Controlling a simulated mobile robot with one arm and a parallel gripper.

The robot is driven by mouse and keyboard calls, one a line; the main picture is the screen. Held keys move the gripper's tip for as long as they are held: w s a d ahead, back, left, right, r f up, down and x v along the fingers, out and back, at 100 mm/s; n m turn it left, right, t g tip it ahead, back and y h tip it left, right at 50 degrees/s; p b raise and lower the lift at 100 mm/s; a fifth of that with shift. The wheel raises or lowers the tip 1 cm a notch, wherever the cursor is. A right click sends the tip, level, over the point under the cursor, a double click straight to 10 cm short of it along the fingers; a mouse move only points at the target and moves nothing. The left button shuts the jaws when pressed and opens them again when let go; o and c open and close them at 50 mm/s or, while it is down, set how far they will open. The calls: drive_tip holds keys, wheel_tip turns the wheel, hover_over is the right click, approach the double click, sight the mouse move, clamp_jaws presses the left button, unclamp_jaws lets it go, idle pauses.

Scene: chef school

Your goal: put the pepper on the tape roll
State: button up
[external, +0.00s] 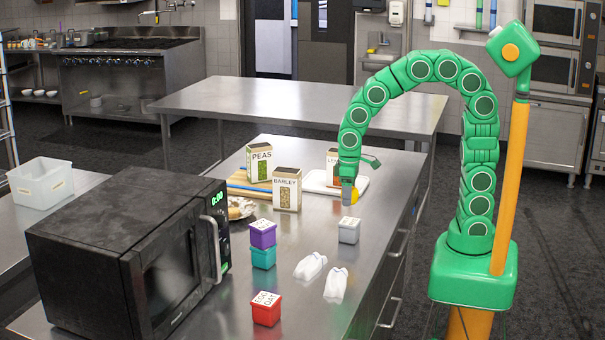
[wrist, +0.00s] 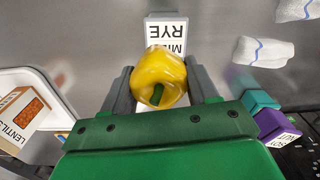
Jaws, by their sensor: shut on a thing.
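A yellow pepper (wrist: 158,72) with a green stem is between the two fingers of my gripper (wrist: 162,90) in the wrist view. My gripper is shut on it. In the external view the pepper (external: 355,196) shows as a small yellow patch at my gripper (external: 349,190), which hangs over the steel counter, above and behind the grey box. I cannot pick out a tape roll in either view.
A grey box (external: 349,230) marked RYE also shows just beyond the pepper in the wrist view (wrist: 166,30). White cloths (external: 310,266), purple (external: 263,234) and teal (external: 263,257) boxes, a red box (external: 266,309), a barley box (external: 287,188) and a microwave (external: 75,245) stand around.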

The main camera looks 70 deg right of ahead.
drive_tip(key=w+a+r+m, duration=0.1)
drive_tip(key=w+a+r, duration=0.1)
drive_tip(key=w+a, duration=0.8)
drive_tip(key=w+a+r, duration=0.2)
drive_tip(key=w+a, duration=0.6)
drive_tip(key=w, duration=0.4)
drive_tip(key=shift+w+a+f, duration=0.8)
drive_tip(key=shift+w+f, duration=0.75)
drive_tip(key=shift+w, duration=0.45)
drive_tip(key=shift+w+a+f, duration=0.8)
drive_tip(key=shift+w+f, duration=0.8)
drive_tip(key=shift+w, duration=0.4)
drive_tip(key=shift+w+a+f, duration=0.8)
drive_tip(key=shift+w+f, duration=0.75)
drive_tip(key=shift+w, duration=0.45)
drive_tip(key=shift+w+f, duration=0.1)
drive_tip(key=shift+f, duration=0.05)
drive_tip(key=shift+w+a+f, duration=0.1)
drive_tip(key=shift+w+f, duration=0.05)
drive_tip(key=shift+f, duration=1.55)
drive_tip(key=shift+f, duration=0.15)
drive_tip(key=o, duration=1.1)
drive_tip(key=shift+c, duration=0.2)
